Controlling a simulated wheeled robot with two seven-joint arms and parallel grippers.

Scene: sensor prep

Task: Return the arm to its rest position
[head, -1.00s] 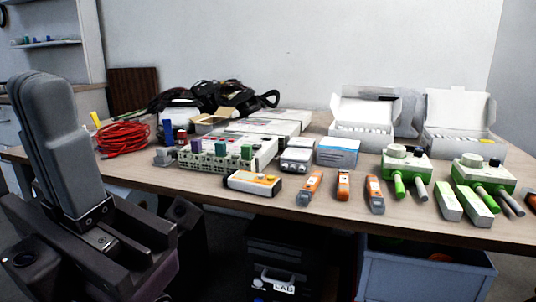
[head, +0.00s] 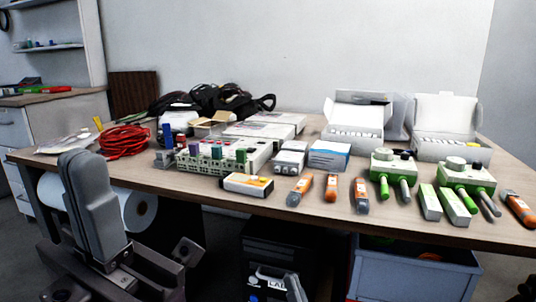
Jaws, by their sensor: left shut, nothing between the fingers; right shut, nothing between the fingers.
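My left gripper (head: 88,190) stands in the lower left of the head view, in front of the table's front-left edge. Its grey fingers point up and lie together, shut, with nothing between them. Its dark body and arm show below, down to the bottom edge. A grey tip that appears to be my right gripper (head: 295,289) shows at the bottom edge, in front of the dark bin under the table. Most of it is cut off by the frame. No object is held.
The wooden table (head: 330,227) carries several devices, orange-grey testers, green-white sensors and two open white boxes. A red cable coil (head: 124,140) lies behind my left gripper. A blue-grey bin (head: 415,278) and a dark bin (head: 268,250) stand below. A white roll (head: 139,211) hangs under the table's left side.

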